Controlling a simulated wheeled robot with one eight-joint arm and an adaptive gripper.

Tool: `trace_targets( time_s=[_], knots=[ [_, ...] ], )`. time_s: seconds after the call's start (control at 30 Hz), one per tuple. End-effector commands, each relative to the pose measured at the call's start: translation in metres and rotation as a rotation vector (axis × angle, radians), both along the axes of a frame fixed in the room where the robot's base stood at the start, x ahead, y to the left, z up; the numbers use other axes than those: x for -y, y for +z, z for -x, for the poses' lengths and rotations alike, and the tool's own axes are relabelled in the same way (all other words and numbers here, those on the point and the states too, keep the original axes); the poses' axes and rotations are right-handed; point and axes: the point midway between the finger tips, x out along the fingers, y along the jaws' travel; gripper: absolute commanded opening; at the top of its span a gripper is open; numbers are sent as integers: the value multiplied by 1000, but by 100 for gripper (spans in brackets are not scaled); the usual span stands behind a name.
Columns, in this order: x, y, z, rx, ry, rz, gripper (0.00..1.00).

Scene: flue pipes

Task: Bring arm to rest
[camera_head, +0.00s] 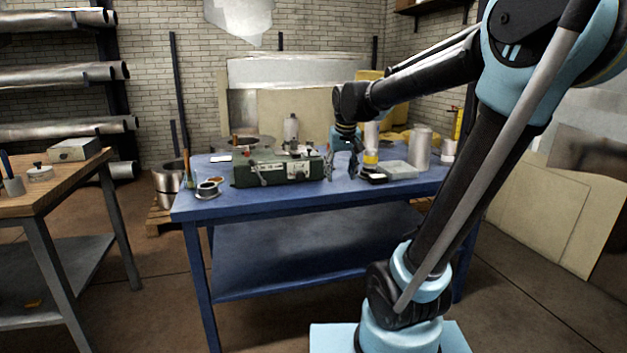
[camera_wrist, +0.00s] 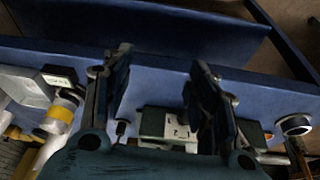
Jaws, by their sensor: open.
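My gripper (camera_head: 343,163) hangs from my arm over the blue table (camera_head: 300,195), just right of the green machine (camera_head: 275,168) in the head view. In the wrist view my gripper (camera_wrist: 160,95) has its two dark fingers spread well apart, with nothing held between them. The green machine (camera_wrist: 155,122) shows beyond and between the fingers there, partly hidden by them. In the head view my arm reaches from the right side across to the table. I cannot tell the exact gap between the fingertips and the tabletop.
Right of my gripper stand a yellow-banded bottle (camera_head: 370,160), a grey flat box (camera_head: 398,170) and a metal cylinder (camera_head: 421,148). A tape-like roll (camera_head: 207,189) lies at the table's left. A wooden bench (camera_head: 50,190) stands at left. Pipes (camera_head: 60,73) lie on racks behind.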

Motion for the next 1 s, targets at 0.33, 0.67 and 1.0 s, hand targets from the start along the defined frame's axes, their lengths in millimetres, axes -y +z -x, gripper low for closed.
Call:
trace_targets(
  time_s=[0.33,0.67,1.0],
  knots=[
    [61,-54,101,-48,-70,6,53],
    [95,-121,188,-97,-132,3,53],
    [105,-166,234,-124,-164,1,53]
  ],
)
